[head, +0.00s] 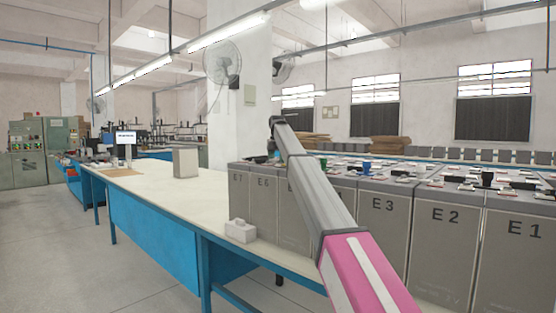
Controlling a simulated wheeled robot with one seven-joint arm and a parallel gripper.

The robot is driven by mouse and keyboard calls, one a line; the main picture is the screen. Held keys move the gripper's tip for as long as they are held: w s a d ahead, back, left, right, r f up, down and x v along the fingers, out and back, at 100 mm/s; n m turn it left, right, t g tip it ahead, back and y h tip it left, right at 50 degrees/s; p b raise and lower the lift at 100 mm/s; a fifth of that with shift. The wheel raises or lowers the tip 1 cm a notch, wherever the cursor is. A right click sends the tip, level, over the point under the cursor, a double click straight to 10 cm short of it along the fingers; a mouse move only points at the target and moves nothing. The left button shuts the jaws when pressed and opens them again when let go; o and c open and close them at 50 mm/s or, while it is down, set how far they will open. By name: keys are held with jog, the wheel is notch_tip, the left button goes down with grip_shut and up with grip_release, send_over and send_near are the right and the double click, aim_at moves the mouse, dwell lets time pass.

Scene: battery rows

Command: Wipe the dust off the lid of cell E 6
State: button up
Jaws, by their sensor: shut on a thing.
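Cell E 6 (263,195) is a tall grey battery cell, second from the left end of the row, with its label on the front. I see its lid only edge-on, so I cannot make out dust on it. A small teal thing (260,158) shows at the lid's height; I cannot tell if it is a cap or a cloth. My arm reaches over the row and bends down at its far end. My gripper (277,154) is small and partly hidden behind my arm, low over the lids near E 6. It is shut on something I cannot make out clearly.
Cells E 3 (382,235), E 2 (438,240) and E 1 (520,250) stand close together at right, with caps and connectors on top. A small whitish box (240,231) sits on the pale bench (150,190). A grey box (186,162) stands farther back.

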jog(key=shift+w+d, duration=0.95)
jog(key=shift+w, duration=0.35)
jog(key=shift+w+d, duration=1)
jog(key=shift+w, duration=0.25)
jog(key=shift+w+d, duration=0.95)
jog(key=shift+w, duration=0.35)
jog(key=shift+s, duration=0.1)
jog(key=shift+s+a, duration=1)
jog(key=shift+s, duration=0.3)
jog(key=shift+s+a, duration=1.05)
jog(key=shift+s, duration=0.25)
jog(key=shift+s+a, duration=1)
jog(key=shift+s, duration=0.3)
jog(key=shift+a+r, duration=0.1)
jog(key=shift+r, duration=2.95)
